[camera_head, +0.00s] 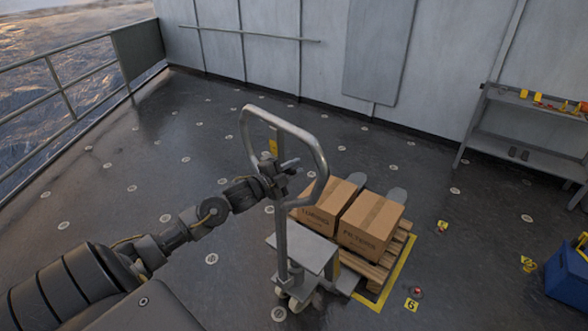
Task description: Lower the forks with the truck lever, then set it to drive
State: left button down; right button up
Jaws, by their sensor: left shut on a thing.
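The pallet truck stands in the middle, its grey loop handle (318,160) upright above its body (302,248). My left gripper (284,172) reaches in from the left and is shut on the truck lever inside the loop; its fingers hide most of the lever, so its setting cannot be told. A yellow tag (273,143) sits just above the gripper. Whether the forks are raised cannot be told. My right gripper is not in view.
A railing (65,90) runs along the left. The floor behind the truck is clear.

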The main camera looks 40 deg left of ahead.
pick_arm(q)
jog(key=f+m+b, duration=0.1)
jog(key=b, duration=0.1)
jog(key=f+m+b, duration=0.1)
jog(key=m+b, duration=0.1)
jog(key=f+m+b, duration=0.1)
jog(key=b, duration=0.1)
jog(key=shift+s+d+f, duration=0.1)
jog(key=shift+d+f, duration=0.2)
jog(key=shift+d, duration=0.05)
jog(key=c, duration=1.3)
grip_release()
jog(key=shift+s+a+b, duration=0.3)
jog(key=shift+s+b, duration=0.15)
jog(key=shift+s, duration=1.35)
jog(key=shift+s+a+b, duration=0.25)
jog(key=shift+s+b, duration=0.15)
jog(key=shift+s, duration=1.35)
jog(key=shift+s+a+b, duration=0.3)
jog(key=shift+s+b, duration=0.15)
jog(key=shift+s, duration=1.35)
